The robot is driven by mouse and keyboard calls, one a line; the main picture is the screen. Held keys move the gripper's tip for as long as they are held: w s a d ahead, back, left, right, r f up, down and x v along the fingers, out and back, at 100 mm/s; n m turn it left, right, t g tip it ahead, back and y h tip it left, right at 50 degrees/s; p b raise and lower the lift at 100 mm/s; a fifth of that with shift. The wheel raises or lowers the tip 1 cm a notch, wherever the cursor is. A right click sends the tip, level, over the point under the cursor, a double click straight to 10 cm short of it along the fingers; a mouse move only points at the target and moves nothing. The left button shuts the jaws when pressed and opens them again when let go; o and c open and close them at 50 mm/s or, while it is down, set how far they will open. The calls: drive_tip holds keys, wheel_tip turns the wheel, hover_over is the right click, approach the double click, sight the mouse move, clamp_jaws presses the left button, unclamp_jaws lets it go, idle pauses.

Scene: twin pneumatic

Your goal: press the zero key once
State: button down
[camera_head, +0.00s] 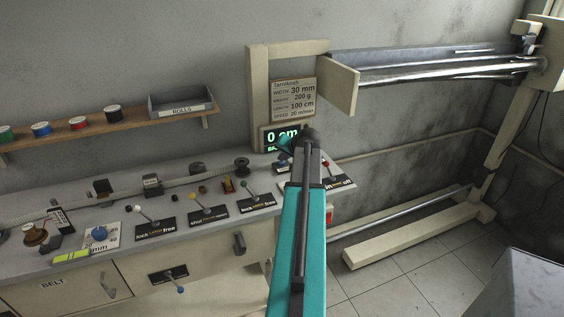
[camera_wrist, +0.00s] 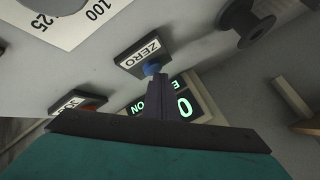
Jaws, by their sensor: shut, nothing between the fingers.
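The zero key is a small blue button (camera_wrist: 152,67) at the edge of a dark plate labelled ZERO (camera_wrist: 145,52), in the upper middle of the wrist view. My gripper (camera_wrist: 158,80) is shut and empty, its fingertips at the blue button and partly covering it. I cannot tell whether they touch it. The display also shows in the wrist view (camera_wrist: 185,107), partly behind the fingers.
A second labelled plate with a red button (camera_wrist: 77,103) lies left of the fingers in the wrist view. A dark spool (camera_wrist: 247,22) stands at upper right. In the head view, several levers, among them the lock lever (camera_head: 153,222), line the bench front, and a sign (camera_head: 293,98) hangs above the display.

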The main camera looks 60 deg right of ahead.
sight(283, 164)
drive_tip(key=shift+r, duration=0.1)
idle(0.3)
drive_tip(key=shift+r+p, duration=0.5)
drive_tip(key=shift+r, duration=0.35)
drive_tip(key=shift+r, duration=0.15)
drive_tip(key=shift+r+p, duration=1.25)
drive_tip(key=shift+r, duration=1.1)
